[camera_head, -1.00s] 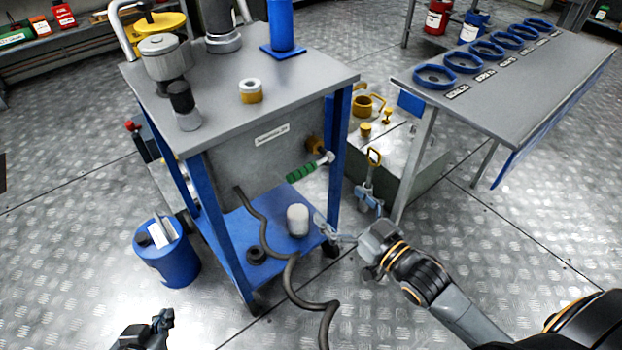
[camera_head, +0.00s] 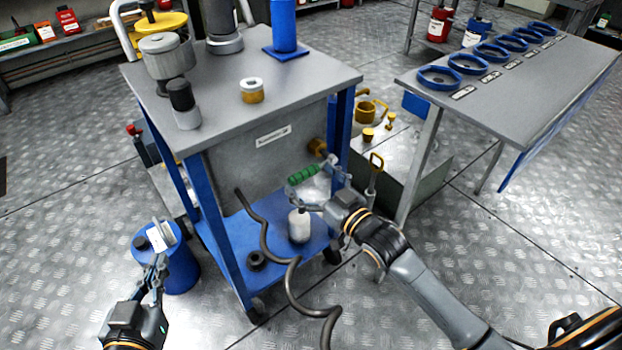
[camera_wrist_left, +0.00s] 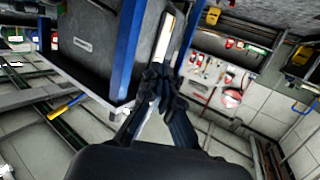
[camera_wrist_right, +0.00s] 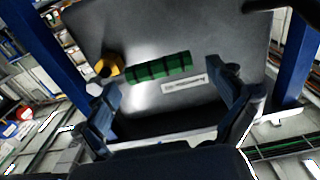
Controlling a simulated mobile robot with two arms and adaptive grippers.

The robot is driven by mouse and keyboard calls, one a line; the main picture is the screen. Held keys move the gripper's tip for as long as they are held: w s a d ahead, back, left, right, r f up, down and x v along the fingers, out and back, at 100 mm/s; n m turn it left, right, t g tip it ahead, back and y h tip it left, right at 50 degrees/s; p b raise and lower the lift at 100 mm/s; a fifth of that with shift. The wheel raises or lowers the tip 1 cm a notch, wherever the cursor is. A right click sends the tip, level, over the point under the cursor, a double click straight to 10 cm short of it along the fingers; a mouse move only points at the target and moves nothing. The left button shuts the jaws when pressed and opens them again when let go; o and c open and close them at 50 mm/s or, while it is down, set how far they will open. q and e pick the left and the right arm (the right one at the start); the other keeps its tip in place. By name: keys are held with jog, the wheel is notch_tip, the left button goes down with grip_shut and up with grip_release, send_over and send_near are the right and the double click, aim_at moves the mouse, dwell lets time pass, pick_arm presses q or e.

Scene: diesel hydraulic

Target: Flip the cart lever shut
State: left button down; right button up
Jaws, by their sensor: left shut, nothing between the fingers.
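The cart lever has a green ribbed grip (camera_head: 303,175) and sticks out leftward from a brass valve (camera_head: 317,147) on the cart's grey side panel. In the right wrist view the green grip (camera_wrist_right: 160,67) lies roughly level across the panel, beside the brass fitting (camera_wrist_right: 108,66). My right gripper (camera_head: 311,184) is open in front of the lever. Its fingers (camera_wrist_right: 168,93) are spread, with the grip showing between and beyond them; I see no clear contact. My left gripper (camera_head: 157,268) is shut and empty, low at the left by the blue drum; its closed fingers show in the left wrist view (camera_wrist_left: 160,80).
The cart's top (camera_head: 290,80) carries several canisters and fittings. Its lower blue shelf (camera_head: 240,228) holds a white cylinder (camera_head: 299,226), near a dark hanging hose (camera_head: 268,242). A blue drum (camera_head: 178,268) stands left. A table with blue rings (camera_head: 530,95) stands right.

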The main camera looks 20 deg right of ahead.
jog(key=shift+s+r, duration=0.1)
jog(key=shift+r, duration=0.05)
jog(key=c, duration=1.6)
jog(key=shift+r, duration=0.1)
jog(key=shift+c, duration=0.2)
